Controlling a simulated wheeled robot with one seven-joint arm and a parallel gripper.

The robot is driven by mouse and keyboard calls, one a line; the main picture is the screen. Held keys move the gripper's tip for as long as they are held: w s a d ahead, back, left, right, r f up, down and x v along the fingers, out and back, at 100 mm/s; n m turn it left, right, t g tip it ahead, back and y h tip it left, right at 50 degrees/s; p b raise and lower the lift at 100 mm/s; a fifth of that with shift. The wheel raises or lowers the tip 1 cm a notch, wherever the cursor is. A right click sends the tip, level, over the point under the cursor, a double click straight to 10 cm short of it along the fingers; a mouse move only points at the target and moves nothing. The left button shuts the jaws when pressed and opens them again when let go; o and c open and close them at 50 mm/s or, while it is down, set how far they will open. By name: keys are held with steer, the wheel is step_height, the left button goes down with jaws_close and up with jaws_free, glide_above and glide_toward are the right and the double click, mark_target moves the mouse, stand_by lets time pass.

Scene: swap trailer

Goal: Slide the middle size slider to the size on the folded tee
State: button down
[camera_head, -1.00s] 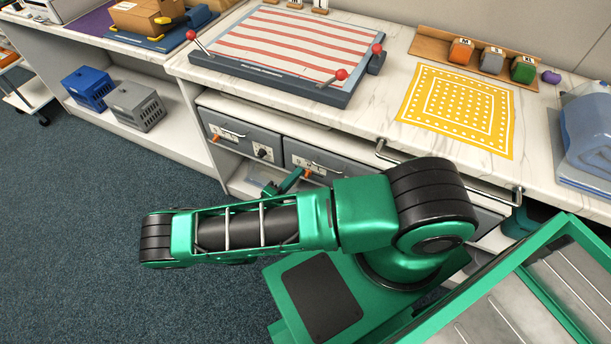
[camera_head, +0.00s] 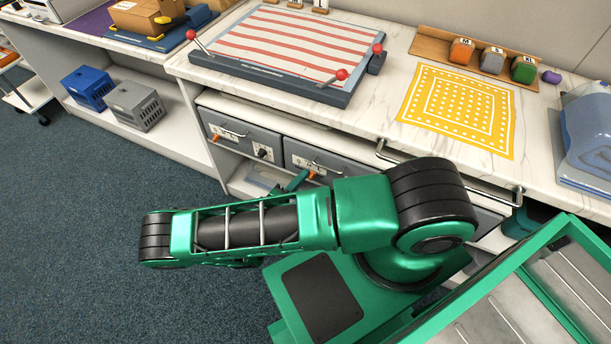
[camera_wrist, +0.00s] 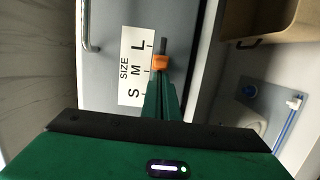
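The middle drawer front (camera_head: 330,161) carries a white SIZE label (camera_wrist: 134,66) marked S, M and L. Its orange slider knob (camera_wrist: 160,63) stands beside the label between M and L, nearer M. My gripper (camera_wrist: 163,76) has its green fingers close together at the knob; whether they pinch it or only touch it is hidden. A red-and-white striped cloth (camera_head: 300,40) lies on a grey board on the counter. I cannot read a size on it.
A left drawer (camera_head: 240,135) with its own orange knob is beside the middle one. Drawer handles (camera_wrist: 86,28) stick out nearby. A yellow patterned cloth (camera_head: 458,108) and lettered blocks (camera_head: 461,51) are on the counter. Open floor (camera_head: 90,190) lies left.

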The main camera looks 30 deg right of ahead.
steer(key=shift+s+d+r, duration=0.2)
steer(key=shift+s+d, duration=0.75)
steer(key=shift+d, duration=0.3)
steer(key=shift+w+a, duration=0.15)
steer(key=shift+w, duration=0.5)
glide_toward(310, 179)
steer(key=shift+a, duration=0.25)
